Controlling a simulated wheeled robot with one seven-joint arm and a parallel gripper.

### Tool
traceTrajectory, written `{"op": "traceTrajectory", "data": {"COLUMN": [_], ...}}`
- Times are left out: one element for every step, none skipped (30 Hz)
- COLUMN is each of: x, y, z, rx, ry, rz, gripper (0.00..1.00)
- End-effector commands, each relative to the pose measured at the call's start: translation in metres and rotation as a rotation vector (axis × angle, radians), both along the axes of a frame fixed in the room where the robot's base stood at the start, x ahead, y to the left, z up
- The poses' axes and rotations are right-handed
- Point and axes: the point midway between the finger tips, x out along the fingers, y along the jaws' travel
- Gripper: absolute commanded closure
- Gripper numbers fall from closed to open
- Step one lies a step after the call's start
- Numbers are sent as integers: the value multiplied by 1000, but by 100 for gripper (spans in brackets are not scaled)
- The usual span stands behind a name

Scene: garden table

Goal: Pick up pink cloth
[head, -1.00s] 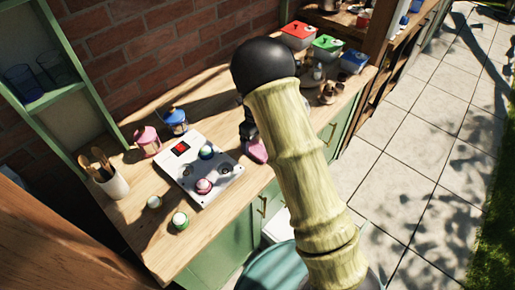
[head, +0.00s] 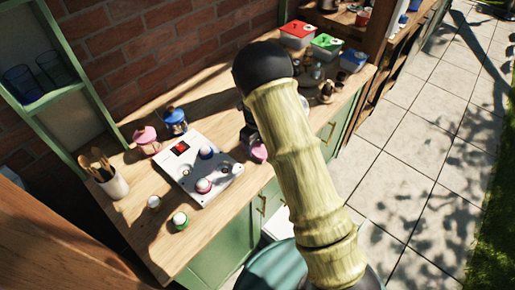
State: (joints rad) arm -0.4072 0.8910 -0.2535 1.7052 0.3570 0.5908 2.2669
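A pink cloth (head: 260,153) lies at the front edge of the wooden counter, right of the white panel. Only a small part of it shows, as my arm and gripper cover the rest. My gripper (head: 250,138) is a dark shape just left of my thick yellow-green arm, down at the cloth. Its fingers are mostly hidden, so I cannot tell whether they are open or shut, or whether they touch the cloth.
The white panel (head: 178,179) carries two round jars and a red display. Pink (head: 147,140) and blue (head: 175,122) lanterns stand behind it. A utensil cup (head: 115,185) and small jars stand left. Red (head: 298,36), green and blue-lidded boxes stand at the back right.

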Motion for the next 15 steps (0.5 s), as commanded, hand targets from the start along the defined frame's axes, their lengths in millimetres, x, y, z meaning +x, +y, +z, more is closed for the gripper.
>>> {"op": "traceTrajectory", "data": {"x": [0, 0, 0, 0, 0, 0, 0, 0, 0, 0, 0, 0, 0, 0, 0], "y": [0, 0, 0, 0, 0, 0, 0, 0, 0, 0, 0, 0, 0, 0, 1], "z": [0, 0, 0, 0, 0, 0, 0, 0, 0, 1, 2, 3, 5, 8, 13], "rx": [0, 0, 0, 0, 0, 0, 0, 0, 0, 0, 0, 1, 1, 1, 1], "ry": [0, 0, 0, 0, 0, 0, 0, 0, 0, 0, 0, -1, -1, -1, -2], "rz": [0, 0, 0, 0, 0, 0, 0, 0, 0, 0, 0, 0, 1, 1, 1], "gripper": [56, 56, 56, 56, 56, 56, 56, 56, 56, 56, 56, 56, 56, 56, 56]}}
